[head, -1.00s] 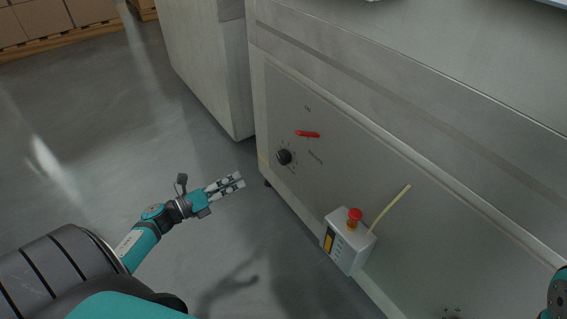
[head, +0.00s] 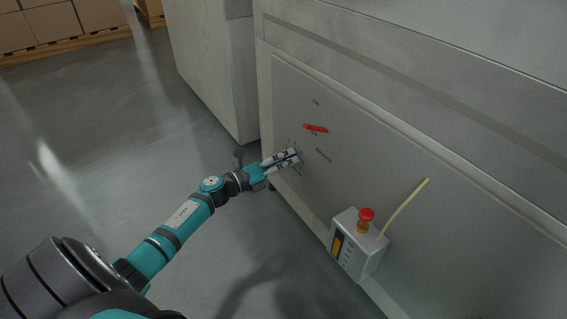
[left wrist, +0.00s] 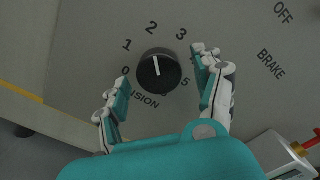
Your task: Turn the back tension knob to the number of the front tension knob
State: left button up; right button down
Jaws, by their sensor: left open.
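The black tension knob (left wrist: 159,71) at the far end of the panel shows in the left wrist view. Its white pointer line points up and slightly left, roughly at the 2. The printed 0, 1, 2, 3 and 5 show around it; the 4 is hidden behind a finger, and the label is partly covered. My left gripper (head: 294,159) is open at the panel, with one finger on each side of the knob; I cannot tell whether they touch it. In the head view the gripper hides the knob. No other tension knob shows now.
A red brake lever (head: 316,128) sits just above the knob on the grey panel (head: 410,235). A grey box with a red button (head: 366,214) and a pale rod (head: 405,207) stick out further right. Open floor (head: 110,130) lies left.

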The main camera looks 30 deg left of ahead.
pick_arm(q)
jog(key=c, duration=1.2)
